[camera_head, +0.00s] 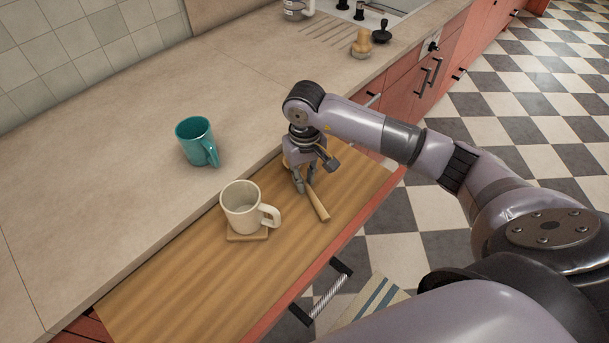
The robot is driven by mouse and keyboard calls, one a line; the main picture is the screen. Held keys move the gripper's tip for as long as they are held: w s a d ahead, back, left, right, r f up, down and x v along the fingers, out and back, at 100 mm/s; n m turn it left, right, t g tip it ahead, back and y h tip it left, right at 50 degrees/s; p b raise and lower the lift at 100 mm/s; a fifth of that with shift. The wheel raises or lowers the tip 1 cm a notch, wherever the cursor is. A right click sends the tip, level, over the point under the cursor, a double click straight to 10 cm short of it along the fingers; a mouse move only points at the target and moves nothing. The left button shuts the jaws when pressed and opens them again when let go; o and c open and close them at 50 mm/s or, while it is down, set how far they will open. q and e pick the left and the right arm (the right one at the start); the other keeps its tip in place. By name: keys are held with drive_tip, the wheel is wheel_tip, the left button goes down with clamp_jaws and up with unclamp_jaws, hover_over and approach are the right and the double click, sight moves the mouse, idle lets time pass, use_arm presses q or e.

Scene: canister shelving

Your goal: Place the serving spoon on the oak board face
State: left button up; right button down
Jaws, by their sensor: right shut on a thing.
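The serving spoon (317,204) is a light wooden spoon at the right part of the oak board face (190,279), its handle pointing toward the front edge. My right gripper (304,186) is shut on the spoon, fingers pointing down over the board. The spoon's head is partly hidden behind the gripper. I cannot tell whether the spoon touches the board. My left gripper is not in view.
A cream mug (241,207) stands on a small wooden coaster (247,235) on the board, left of the spoon. A teal mug (193,141) stands on the counter (120,190) behind. A brush (362,42) stands near the sink. The board's left part is clear.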

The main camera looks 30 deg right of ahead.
drive_tip(key=shift+f, duration=0.15)
drive_tip(key=c, duration=1.5)
unclamp_jaws()
drive_tip(key=shift+c, duration=0.2)
drive_tip(key=shift+r, duration=0.25)
drive_tip(key=shift+w+r, duration=0.1)
drive_tip(key=shift+r, duration=0.25)
wheel_tip(320, 180, up, 11)
drive_tip(key=b, duration=0.3)
